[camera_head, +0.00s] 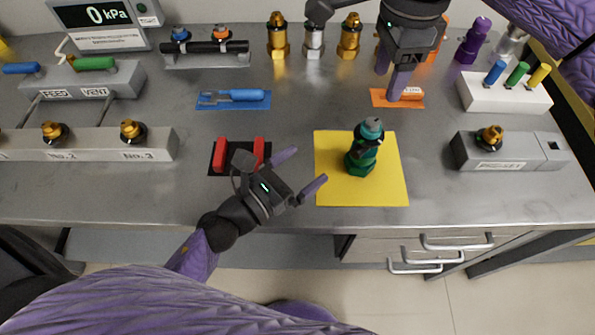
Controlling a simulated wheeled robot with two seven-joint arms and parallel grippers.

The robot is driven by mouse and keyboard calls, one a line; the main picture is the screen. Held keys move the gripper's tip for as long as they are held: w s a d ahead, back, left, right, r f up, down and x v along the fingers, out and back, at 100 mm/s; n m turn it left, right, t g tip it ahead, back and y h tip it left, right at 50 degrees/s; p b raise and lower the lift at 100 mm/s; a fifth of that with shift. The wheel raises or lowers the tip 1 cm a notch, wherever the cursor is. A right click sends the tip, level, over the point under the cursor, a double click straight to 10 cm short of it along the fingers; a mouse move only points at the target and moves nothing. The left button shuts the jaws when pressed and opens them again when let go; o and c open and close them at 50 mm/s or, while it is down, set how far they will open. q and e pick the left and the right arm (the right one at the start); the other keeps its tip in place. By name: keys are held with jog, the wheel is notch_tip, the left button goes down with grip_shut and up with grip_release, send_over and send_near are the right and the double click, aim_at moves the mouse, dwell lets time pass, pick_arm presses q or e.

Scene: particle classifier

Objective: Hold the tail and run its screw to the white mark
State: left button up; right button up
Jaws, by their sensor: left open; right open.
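A green fitting (360,158) stands upright on the yellow mat (330,190), with a dark middle and a grey knob-like top (372,128). It looks like the tail with its screw. No white mark can be made out on it. My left gripper (300,171) is open, to the left of the green fitting, its purple fingers spread toward it and apart from it. My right gripper (391,82) is open above the orange mat (382,101), behind and right of the fitting, and seems to hold nothing.
Red handles (221,152) on a black mat lie left of my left gripper. A blue tool (246,95) lies behind. A grey block (475,155) with a brass fitting stands right. Brass fittings (278,42) stand at the back. Bare table surrounds the yellow mat.

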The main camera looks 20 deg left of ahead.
aim_at(363, 150)
pick_arm(q)
jog(key=d+m+h, duration=0.1)
jog(key=d+m+g, duration=0.1)
jog(key=d, duration=0.1)
jog(key=shift+d+f+h, duration=0.1)
jog(key=shift+d+h, duration=0.15)
jog(key=shift+h, duration=0.15)
jog(key=x, duration=0.9)
jog(key=shift+w+d+f, duration=0.1)
jog(key=shift+d, duration=0.1)
grip_shut()
jog(key=c, duration=0.5)
grip_release()
jog(key=shift+c, duration=0.2)
grip_shut()
